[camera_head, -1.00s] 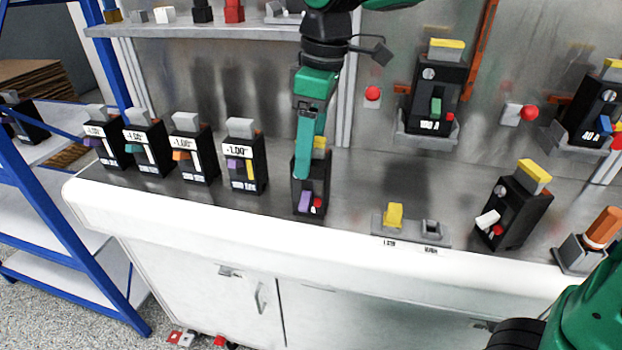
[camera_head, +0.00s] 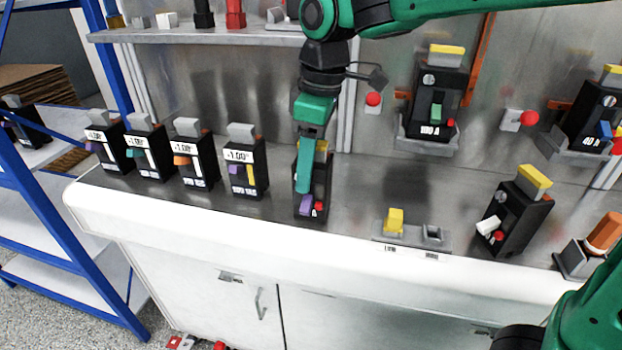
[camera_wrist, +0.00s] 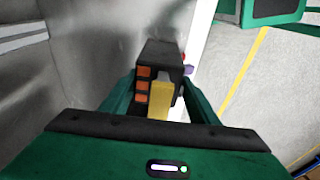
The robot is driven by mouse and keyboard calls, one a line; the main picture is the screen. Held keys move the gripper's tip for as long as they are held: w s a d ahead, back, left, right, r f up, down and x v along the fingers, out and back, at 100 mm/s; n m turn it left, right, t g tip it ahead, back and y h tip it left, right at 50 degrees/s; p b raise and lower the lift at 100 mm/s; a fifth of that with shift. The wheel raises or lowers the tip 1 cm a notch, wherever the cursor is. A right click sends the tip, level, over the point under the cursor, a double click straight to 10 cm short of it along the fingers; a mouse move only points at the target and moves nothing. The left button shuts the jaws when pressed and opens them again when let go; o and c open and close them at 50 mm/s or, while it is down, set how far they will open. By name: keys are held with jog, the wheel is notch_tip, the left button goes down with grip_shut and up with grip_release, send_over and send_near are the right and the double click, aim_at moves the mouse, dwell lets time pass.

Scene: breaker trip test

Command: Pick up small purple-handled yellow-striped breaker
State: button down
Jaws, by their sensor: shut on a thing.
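A small black breaker (camera_head: 323,184) stands upright near the front edge of the counter in the head view. It has a purple handle, a red button and a yellow piece at its top. My gripper (camera_head: 304,183) has come down over it from above and is shut on it, a green finger covering part of its front. In the wrist view the breaker (camera_wrist: 163,56) sits between my two green fingers (camera_wrist: 155,98), with orange contacts and a yellow stripe showing. Whether its base touches the counter is hard to tell.
Left stands a row of several grey-topped breakers, the nearest (camera_head: 247,178) with a purple handle and yellow stripe. Right are a grey test socket base (camera_head: 412,239) and a tilted white-handled breaker (camera_head: 513,221). Wall-mounted breakers (camera_head: 434,105) are behind. A shelf (camera_head: 200,34) is above left.

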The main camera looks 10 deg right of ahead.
jog(key=shift+r, duration=0.1)
notch_tip(320, 180, up, 4)
jog(key=shift+r, duration=0.1)
jog(key=s+a+r, duration=0.6)
jog(key=s+a, duration=0.1)
jog(key=a, duration=0.2)
jog(key=shift+s+r, duration=0.2)
jog(key=shift+r, duration=0.15)
jog(key=shift+s+a, duration=0.1)
